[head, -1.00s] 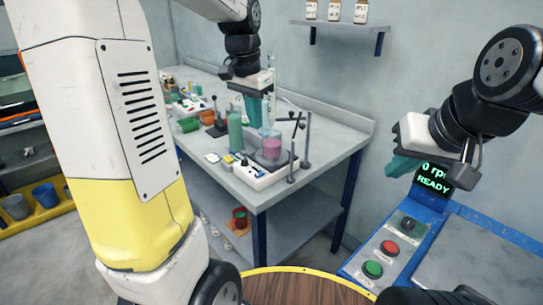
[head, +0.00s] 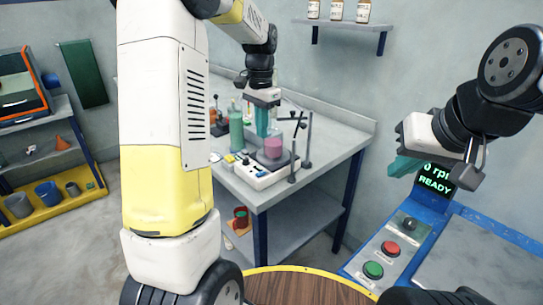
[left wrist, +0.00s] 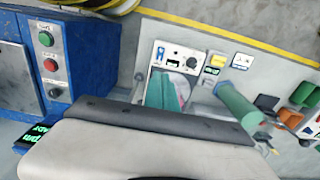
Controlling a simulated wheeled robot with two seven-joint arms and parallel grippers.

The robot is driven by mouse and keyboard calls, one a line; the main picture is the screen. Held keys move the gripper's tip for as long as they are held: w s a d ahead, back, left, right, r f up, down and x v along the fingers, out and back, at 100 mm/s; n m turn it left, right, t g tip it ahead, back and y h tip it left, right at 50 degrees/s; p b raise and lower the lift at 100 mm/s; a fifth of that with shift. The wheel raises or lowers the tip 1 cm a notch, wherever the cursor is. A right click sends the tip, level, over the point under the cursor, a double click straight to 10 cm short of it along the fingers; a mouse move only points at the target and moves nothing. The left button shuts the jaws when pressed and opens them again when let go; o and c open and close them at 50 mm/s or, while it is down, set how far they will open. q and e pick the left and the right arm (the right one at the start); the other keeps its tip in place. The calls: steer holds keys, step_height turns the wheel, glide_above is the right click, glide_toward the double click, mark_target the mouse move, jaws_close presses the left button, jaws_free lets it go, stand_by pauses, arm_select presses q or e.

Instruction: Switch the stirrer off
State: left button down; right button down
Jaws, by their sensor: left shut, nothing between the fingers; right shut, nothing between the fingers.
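The stirrer (head: 255,180) is a white box near the front edge of the grey bench, with a glass of pink liquid (head: 273,147) on it. In the left wrist view the stirrer's front panel (left wrist: 178,53) shows a dark knob, a small green-lit display and other small controls; their setting is too small to read. My left gripper (head: 262,132) is shut and empty, its teal fingers pointing down over the stirrer by the glass. They also show in the left wrist view (left wrist: 163,92), hiding part of the stirrer. My right gripper (head: 404,166) is shut and empty, off to the right.
A green cylinder (head: 236,132) stands left of the stirrer. Thin metal posts (head: 308,140) stand to its right. A blue console (head: 350,268) with red and green buttons and a READY display (head: 436,178) is at the right. A round wooden top (head: 300,288) is in front.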

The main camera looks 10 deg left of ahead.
mark_target(263, 172)
arm_select(q)
step_height(263, 172, down, 13)
steer(key=shift+r, duration=0.15)
stand_by(0.4)
